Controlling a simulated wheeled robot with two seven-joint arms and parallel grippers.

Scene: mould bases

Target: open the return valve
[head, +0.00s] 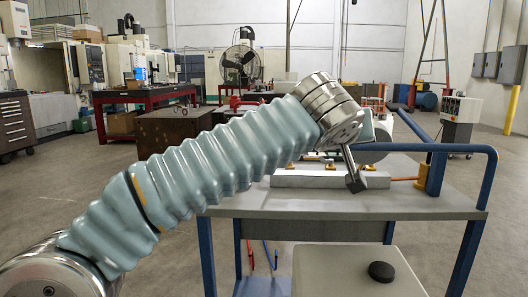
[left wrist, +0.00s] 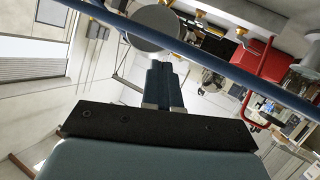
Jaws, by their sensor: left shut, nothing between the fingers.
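My left arm crosses the head view from the left. Its left gripper (head: 356,183) points down in front of a pale manifold block (head: 310,179) on the cart. In the left wrist view the fingers of the left gripper (left wrist: 163,70) are together with nothing between them. Small yellow valve parts (head: 290,167) show along the top of the block; yellow parts also show at the top of the left wrist view (left wrist: 199,14). The gripper and wrist hide part of the block's right side. I cannot tell which part is the return valve. My right gripper is not in view.
The grey cart top (head: 430,203) has a blue tube handle (head: 491,170) at the right. A blue bar (left wrist: 230,72) crosses the left wrist view close to the fingers. A pale surface with a black disc (head: 381,272) stands in front.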

